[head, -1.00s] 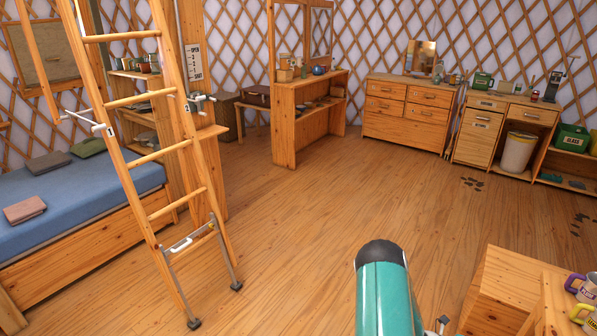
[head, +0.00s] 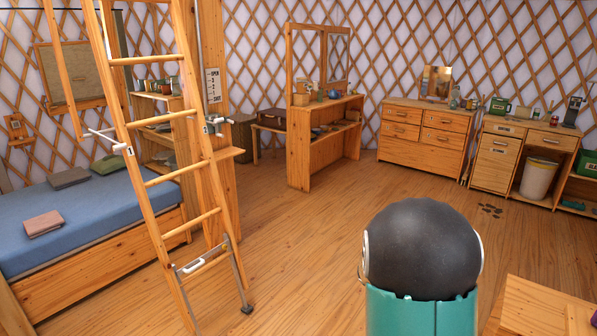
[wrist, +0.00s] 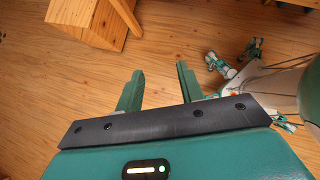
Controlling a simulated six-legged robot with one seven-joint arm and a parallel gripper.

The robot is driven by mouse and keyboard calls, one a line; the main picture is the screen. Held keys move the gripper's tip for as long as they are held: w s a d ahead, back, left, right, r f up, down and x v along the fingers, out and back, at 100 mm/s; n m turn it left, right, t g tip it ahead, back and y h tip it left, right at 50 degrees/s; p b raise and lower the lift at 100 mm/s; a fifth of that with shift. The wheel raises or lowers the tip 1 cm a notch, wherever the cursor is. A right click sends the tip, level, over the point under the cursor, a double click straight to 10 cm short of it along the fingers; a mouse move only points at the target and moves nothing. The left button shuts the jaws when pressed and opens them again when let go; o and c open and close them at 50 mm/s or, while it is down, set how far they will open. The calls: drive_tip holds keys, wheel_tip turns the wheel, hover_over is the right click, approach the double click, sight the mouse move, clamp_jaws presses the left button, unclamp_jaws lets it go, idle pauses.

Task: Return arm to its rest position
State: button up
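My gripper (wrist: 158,80) shows in the wrist view with its two green fingers apart and nothing between them. It hangs over bare wooden floor (wrist: 165,50). In the head view, part of my own arm, a teal link with a black rounded joint (head: 425,250), rises from the bottom edge. My gripper is not visible in the head view. Parts of my own body and legs show at the right of the wrist view.
A wooden ladder (head: 165,120) stands at left before a blue bed (head: 80,225). A wooden furniture corner (head: 540,310) is low at right; a wooden piece (wrist: 85,18) shows in the wrist view. A dresser (head: 428,140) and desk (head: 515,165) line the wall. The middle floor is clear.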

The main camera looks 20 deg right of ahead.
drive_tip(key=s+a+r+m+t+y, duration=0.1)
drive_tip(key=a+r+m+t+y, duration=0.1)
drive_tip(key=a+r, duration=0.4)
drive_tip(key=s+a+r+m+t+y, duration=0.2)
drive_tip(key=a+r+m+t, duration=0.2)
drive_tip(key=a, duration=1.2)
drive_tip(key=s+a+r+m+t+y, duration=0.2)
drive_tip(key=a+r+m+t+y, duration=0.1)
drive_tip(key=a+r, duration=0.5)
drive_tip(key=a+m+t, duration=0.1)
drive_tip(key=a+m, duration=0.1)
drive_tip(key=shift+s+a+r, duration=0.25)
drive_tip(key=shift+a+r, duration=0.05)
drive_tip(key=shift+a, duration=0.1)
drive_tip(key=shift+d, duration=0.2)
